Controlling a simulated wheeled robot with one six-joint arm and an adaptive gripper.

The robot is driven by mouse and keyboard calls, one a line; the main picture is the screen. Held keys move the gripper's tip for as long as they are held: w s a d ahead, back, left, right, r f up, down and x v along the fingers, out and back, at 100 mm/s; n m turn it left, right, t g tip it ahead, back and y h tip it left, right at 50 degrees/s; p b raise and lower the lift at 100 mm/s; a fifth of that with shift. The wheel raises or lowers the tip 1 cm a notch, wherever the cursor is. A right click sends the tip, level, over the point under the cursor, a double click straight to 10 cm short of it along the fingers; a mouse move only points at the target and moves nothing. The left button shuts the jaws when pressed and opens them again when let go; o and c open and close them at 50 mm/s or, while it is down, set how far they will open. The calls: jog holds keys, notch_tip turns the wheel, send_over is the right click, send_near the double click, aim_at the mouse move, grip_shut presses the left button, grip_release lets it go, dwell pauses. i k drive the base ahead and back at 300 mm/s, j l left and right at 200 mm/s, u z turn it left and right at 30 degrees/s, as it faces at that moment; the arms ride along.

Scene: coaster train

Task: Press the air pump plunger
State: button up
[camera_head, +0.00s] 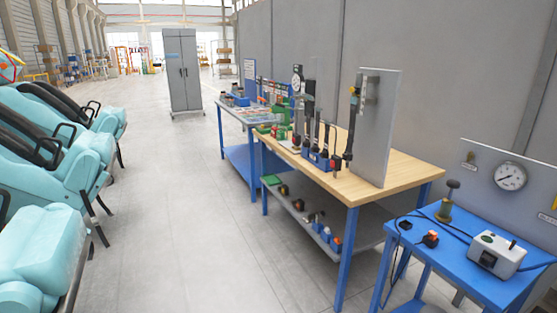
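A small hand pump (444,211) stands upright on the blue table (477,276) at the lower right. It has a brass-coloured body, and its plunger, with a dark round knob (453,184) on a thin rod, stands raised above the body. I take this to be the air pump. My gripper is not in view.
A grey box (496,255) and an orange-and-black part (430,239) with a black cable share the blue table. A panel with a gauge (510,176) stands behind. A wooden workbench (405,188) adjoins on the left. Turquoise coaster seats (40,245) line the left; the floor between is clear.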

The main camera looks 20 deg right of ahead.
aim_at(454, 183)
jog(key=i+z, duration=0.4)
jog(key=i+j+z, duration=0.1)
jog(key=i+z, duration=0.15)
jog(key=z, duration=0.15)
jog(key=i+j+z, duration=0.2)
jog(key=z, duration=0.25)
jog(key=i+j+z, duration=0.9)
jog(key=j+z, duration=0.15)
jog(key=k+j+z, duration=0.2)
jog(key=k+j, duration=0.15)
jog(key=k+j+z, duration=0.25)
jog(key=k, duration=0.15)
